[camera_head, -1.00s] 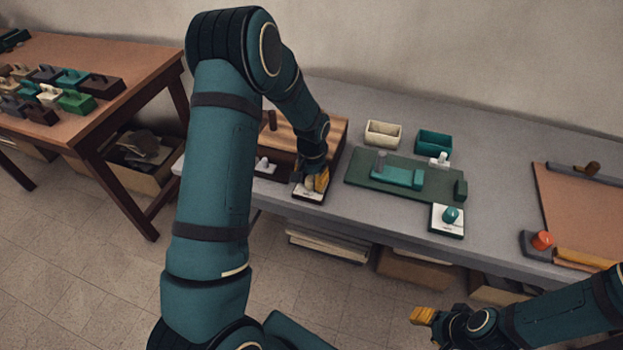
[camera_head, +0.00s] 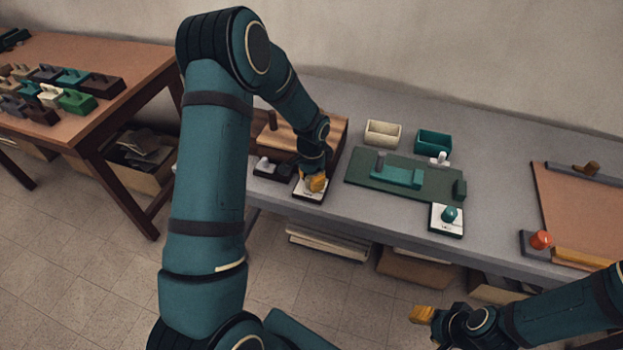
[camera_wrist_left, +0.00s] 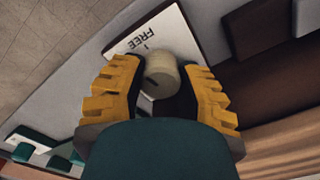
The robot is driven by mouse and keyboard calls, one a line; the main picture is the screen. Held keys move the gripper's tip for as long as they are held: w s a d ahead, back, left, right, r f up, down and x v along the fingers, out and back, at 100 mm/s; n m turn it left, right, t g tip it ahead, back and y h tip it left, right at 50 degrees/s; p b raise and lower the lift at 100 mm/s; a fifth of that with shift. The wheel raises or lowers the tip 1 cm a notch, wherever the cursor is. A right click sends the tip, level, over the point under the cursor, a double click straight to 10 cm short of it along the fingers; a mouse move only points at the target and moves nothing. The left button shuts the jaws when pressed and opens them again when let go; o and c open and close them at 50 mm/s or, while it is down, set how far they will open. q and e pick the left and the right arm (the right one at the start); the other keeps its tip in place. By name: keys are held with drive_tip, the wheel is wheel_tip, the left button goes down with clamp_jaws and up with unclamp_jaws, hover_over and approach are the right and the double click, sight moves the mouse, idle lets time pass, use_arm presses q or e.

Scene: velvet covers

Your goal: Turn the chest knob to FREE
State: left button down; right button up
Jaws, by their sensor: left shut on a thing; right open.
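The cream knob (camera_wrist_left: 162,76) stands on a white plate (camera_wrist_left: 176,27) with a dark edge; the word FREE and a small tick are printed beside the knob. In the head view this plate (camera_head: 309,194) lies at the front edge of the grey table, in front of the wooden chest (camera_head: 327,136). My left gripper (camera_head: 315,183) is shut on the knob, its yellow fingers on either side of it. A dark mark shows on the knob's near side; where the knob points is unclear. My right gripper (camera_head: 422,315) is open and empty, in front of the table.
A dark block with a white lever (camera_head: 264,164) sits just left of the plate. To the right are a green board (camera_head: 440,178), a teal knob (camera_head: 449,214) on a white plate, and cream (camera_head: 382,133) and teal (camera_head: 433,143) boxes. An orange knob (camera_head: 541,240) is further right.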

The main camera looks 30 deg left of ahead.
use_arm(q)
drive_tip(key=c, duration=0.8)
unclamp_jaws()
drive_tip(key=shift+c, duration=0.2)
wheel_tip(320, 180, up, 12)
